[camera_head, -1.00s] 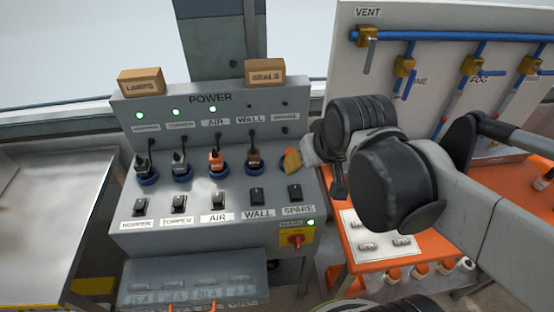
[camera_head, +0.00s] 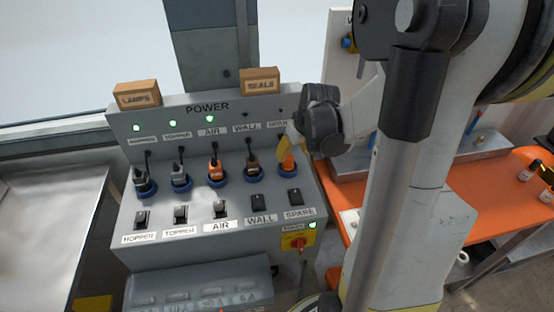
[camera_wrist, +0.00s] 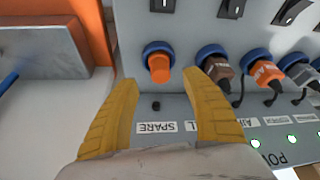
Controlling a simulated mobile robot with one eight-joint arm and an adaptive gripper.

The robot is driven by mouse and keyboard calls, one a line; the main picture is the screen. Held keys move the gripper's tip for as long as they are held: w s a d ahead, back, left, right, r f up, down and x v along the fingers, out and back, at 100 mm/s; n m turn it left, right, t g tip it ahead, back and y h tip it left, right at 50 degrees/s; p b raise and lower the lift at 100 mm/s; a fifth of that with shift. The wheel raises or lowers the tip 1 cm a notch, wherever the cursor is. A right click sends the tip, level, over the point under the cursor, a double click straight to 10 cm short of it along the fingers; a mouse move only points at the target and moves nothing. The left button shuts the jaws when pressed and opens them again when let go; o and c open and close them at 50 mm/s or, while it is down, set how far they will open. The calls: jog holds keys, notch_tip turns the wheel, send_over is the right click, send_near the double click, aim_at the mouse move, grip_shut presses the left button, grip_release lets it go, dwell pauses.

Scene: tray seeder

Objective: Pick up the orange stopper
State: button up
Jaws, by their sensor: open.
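The orange stopper (camera_wrist: 158,67) sits in the blue-ringed SPARE socket of the grey power panel. In the head view the stopper (camera_head: 288,167) is at the right end of the socket row, partly covered by a yellow finger. My gripper (camera_wrist: 162,82) is open, with its yellow fingers pointing towards the socket row. In the wrist view the stopper shows in the gap between the fingertips, a little beyond them. The right finger is close to the brown WALL plug (camera_wrist: 218,70). In the head view the gripper (camera_head: 289,149) is just above the stopper.
Orange AIR plug (camera_head: 216,170) and grey plugs (camera_head: 180,173) stand in the sockets to the left. Rocker switches (camera_head: 257,199) and a red main switch (camera_head: 297,243) lie below. Boxes marked LAMPS (camera_head: 137,94) and SEALS (camera_head: 259,80) top the panel. An orange table (camera_head: 450,215) stands right.

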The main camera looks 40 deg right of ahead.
aim_at(289, 157)
jog(key=b+x, duration=0.1)
jog(key=x, duration=0.2)
jog(key=b+x, duration=0.1)
jog(key=x, duration=0.2)
jog(key=shift+w+d+b, duration=0.15)
jog(key=shift+w+b, duration=0.2)
jog(key=shift+w, duration=0.1)
grip_shut()
